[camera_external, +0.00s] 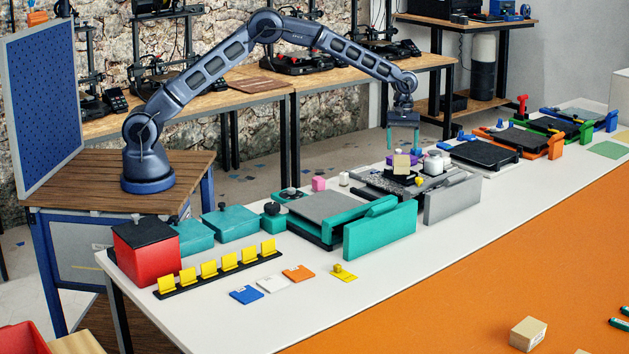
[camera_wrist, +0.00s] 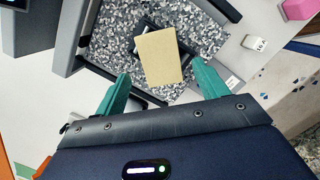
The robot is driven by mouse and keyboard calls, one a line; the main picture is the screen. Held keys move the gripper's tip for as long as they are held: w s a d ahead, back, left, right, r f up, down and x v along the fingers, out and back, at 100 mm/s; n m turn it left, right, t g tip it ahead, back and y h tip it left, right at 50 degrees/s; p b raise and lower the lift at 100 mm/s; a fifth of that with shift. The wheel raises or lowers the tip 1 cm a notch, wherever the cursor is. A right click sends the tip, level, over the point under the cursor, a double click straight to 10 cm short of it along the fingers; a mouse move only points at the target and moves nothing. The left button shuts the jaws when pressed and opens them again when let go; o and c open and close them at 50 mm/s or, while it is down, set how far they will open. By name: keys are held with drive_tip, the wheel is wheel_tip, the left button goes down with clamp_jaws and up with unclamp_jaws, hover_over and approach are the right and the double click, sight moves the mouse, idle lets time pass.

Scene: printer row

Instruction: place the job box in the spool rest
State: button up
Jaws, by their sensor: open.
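A tan job box (camera_external: 401,164) stands on or in a low dark holder (camera_external: 402,179), which looks like the spool rest, on the grey speckled printer bed. In the wrist view the box (camera_wrist: 159,55) lies between and just ahead of my teal fingertips, tilted slightly in the picture. Dark edges of the holder (camera_wrist: 153,97) show around it, so I cannot tell if the box is fully seated. My gripper (camera_external: 403,150) is open above the box, fingers pointing down. It also shows in the wrist view (camera_wrist: 160,72), with no finger visibly touching the box.
A grey panel (camera_external: 452,198) and a teal panel (camera_external: 381,230) stand along the near side. A pink block (camera_external: 319,184) is to the left. Another cardboard box (camera_external: 527,333) sits on the orange surface.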

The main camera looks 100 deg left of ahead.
sight(401, 157)
drive_tip(key=s+d+r+m, duration=0.1)
drive_tip(key=s+r, duration=0.3)
drive_tip(key=r, duration=0.3)
drive_tip(key=s+d+r+m+t, duration=0.1)
drive_tip(key=s+r+m, duration=0.15)
drive_tip(key=r, duration=0.45)
drive_tip(key=s+d+r, duration=0.1)
drive_tip(key=s+r, duration=0.4)
drive_tip(key=r, duration=0.2)
drive_tip(key=s+d+r+m+t+y, duration=0.1)
drive_tip(key=s+d+r+m, duration=0.15)
drive_tip(key=s+r, duration=0.45)
drive_tip(key=s+d+r+m, duration=0.2)
drive_tip(key=s+m, duration=0.1)
drive_tip(key=s, duration=0.8)
drive_tip(key=s+d+m+t, duration=0.1)
drive_tip(key=s+m, duration=0.1)
drive_tip(key=s, duration=0.8)
drive_tip(key=s+d+m, duration=0.2)
drive_tip(key=s+m, duration=0.1)
drive_tip(key=s, duration=0.6)
drive_tip(key=s+f+m, duration=0.2)
drive_tip(key=s, duration=0.5)
drive_tip(key=s+d+f+m+t, duration=0.1)
drive_tip(key=s+f+m, duration=0.1)
drive_tip(key=s, duration=0.6)
drive_tip(key=shift+s+f+t+y, duration=0.3)
drive_tip(key=shift+f+y, duration=0.1)
drive_tip(key=shift+f, duration=0.45)
